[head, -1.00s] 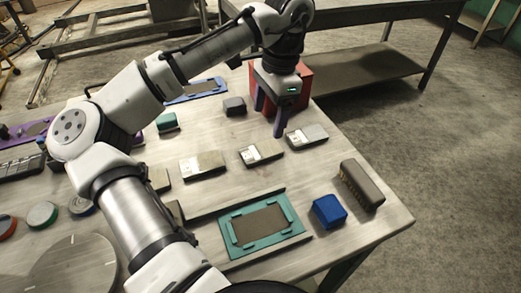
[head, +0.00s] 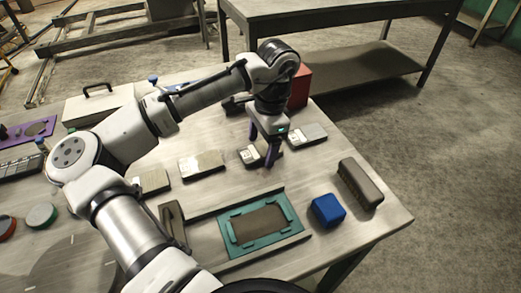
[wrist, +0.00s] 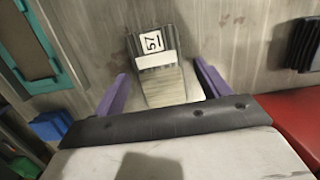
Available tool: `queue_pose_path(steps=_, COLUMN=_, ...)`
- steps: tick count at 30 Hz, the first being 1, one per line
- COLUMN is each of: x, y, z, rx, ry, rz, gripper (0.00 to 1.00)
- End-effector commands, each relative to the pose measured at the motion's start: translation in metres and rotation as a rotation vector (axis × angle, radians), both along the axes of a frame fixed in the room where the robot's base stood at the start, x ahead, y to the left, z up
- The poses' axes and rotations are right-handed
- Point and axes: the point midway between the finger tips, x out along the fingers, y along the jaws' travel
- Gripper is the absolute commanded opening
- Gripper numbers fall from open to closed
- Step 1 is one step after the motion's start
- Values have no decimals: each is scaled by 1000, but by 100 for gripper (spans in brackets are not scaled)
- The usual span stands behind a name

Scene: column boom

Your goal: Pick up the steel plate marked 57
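The steel plate marked 57 (wrist: 160,80) shows in the wrist view with a white label reading 57 near its upper end. It lies on the table between the two purple fingers of my gripper (wrist: 160,82), with a gap on each side. In the head view the same plate (head: 247,157) is partly hidden by the fingers. My gripper (head: 264,150) points down over it, open and empty. I cannot tell exactly how high the fingertips are above the table.
Similar plates lie in a row, one to the right (head: 307,136) and one to the left (head: 202,165). A teal frame (head: 236,246), a blue block (head: 328,210) and a dark brush-like block (head: 361,184) are nearer. A red box (head: 301,88) stands behind my gripper.

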Motion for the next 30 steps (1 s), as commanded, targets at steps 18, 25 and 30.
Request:
queue_pose_path(steps=18, x=0, y=0, z=1, rx=0, ry=-1, rz=0, gripper=6)
queue_pose_path(steps=25, x=0, y=0, z=4, rx=0, ry=-2, rz=0, gripper=6)
queue_pose_path(steps=30, x=1, y=0, z=17, rx=0, ry=-2, rz=0, gripper=6)
